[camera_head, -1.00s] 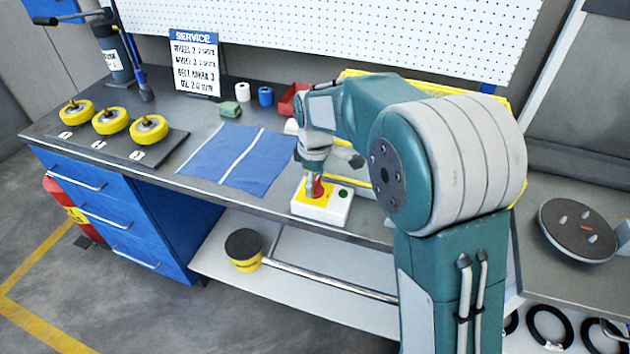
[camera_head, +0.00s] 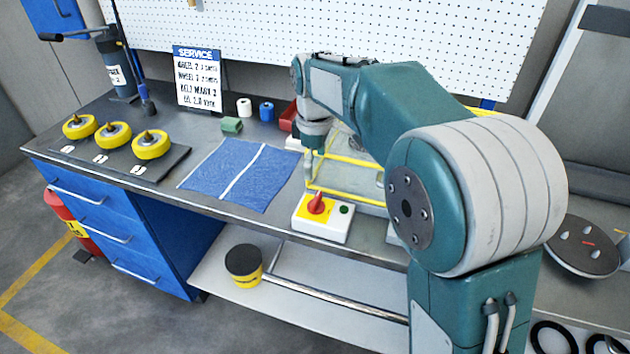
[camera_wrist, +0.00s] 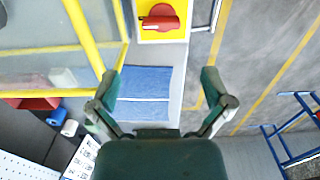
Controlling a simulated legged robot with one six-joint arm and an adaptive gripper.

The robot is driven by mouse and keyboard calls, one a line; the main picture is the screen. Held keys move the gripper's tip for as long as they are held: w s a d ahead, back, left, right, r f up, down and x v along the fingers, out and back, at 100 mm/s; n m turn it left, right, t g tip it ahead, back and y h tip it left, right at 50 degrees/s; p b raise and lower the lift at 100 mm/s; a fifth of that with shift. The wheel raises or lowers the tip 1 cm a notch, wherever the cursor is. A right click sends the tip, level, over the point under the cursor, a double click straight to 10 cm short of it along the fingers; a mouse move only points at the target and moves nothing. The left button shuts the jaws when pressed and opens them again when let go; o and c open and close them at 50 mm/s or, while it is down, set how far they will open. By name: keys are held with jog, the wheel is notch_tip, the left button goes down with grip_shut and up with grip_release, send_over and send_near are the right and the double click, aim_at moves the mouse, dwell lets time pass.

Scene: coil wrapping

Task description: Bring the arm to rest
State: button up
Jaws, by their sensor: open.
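My gripper (camera_wrist: 165,105) is open and empty in the wrist view, its two dark green fingers spread apart above the bench. In the head view my arm reaches over the bench, and its wrist end (camera_head: 314,135) hangs behind the switch box; the fingers are hard to make out there. The switch box (camera_head: 338,232) is white and yellow with a red rotary knob (camera_head: 316,203) and a green button (camera_head: 344,210). The red knob also shows at the top of the wrist view (camera_wrist: 160,18). My gripper is apart from it.
A blue cloth (camera_head: 240,174) lies left of the switch box. A yellow-framed guard (camera_head: 345,188) stands close by my wrist. Several yellow wheels (camera_head: 115,135) sit on a dark plate at the left. A service sign (camera_head: 198,80) and small rolls (camera_head: 266,111) stand at the back.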

jog(key=shift+r, duration=0.95)
jog(key=s+d+r+m+t, duration=0.2)
jog(key=s+d+m, duration=0.35)
jog(key=s, duration=0.35)
jog(key=s+d+r+m+t, duration=0.2)
jog(key=s+d+m, duration=0.4)
jog(key=s, duration=0.4)
jog(key=s+d+f+m+t, duration=0.1)
jog(key=s+d+f+m, duration=0.1)
jog(key=s, duration=0.5)
jog(key=shift+d+f+m+t, duration=0.3)
jog(key=shift+d+f+m, duration=0.05)
jog(key=shift+d+f, duration=0.3)
